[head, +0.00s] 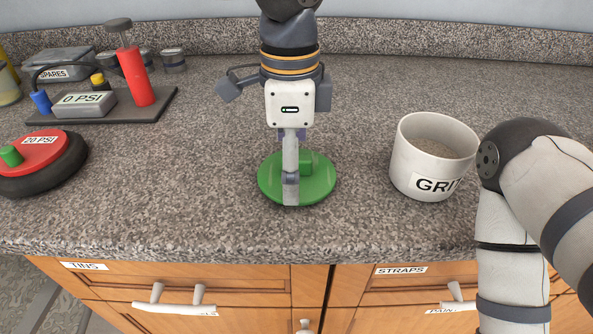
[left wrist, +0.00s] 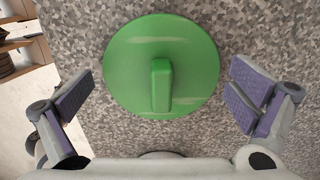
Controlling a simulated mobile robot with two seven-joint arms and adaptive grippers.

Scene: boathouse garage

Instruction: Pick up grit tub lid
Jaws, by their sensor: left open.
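The grit tub lid is a round green disc (head: 265,180) with a raised block handle, lying flat on the counter in the middle of the head view. My left gripper (head: 291,178) is over it, pointing down, and its near finger hides part of the lid. In the left wrist view the lid (left wrist: 125,70) lies between the two wide-open, purple-padded fingers, with the handle (left wrist: 161,85) near the middle; nothing is held. The white grit tub (head: 408,172), labelled GRIT, stands open to the right, with grey grit inside. My right arm shows at the right; its gripper is out of view.
A SPARES box (head: 65,58) and small tins stand behind. The counter's front edge is above wooden drawers (head: 240,275).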

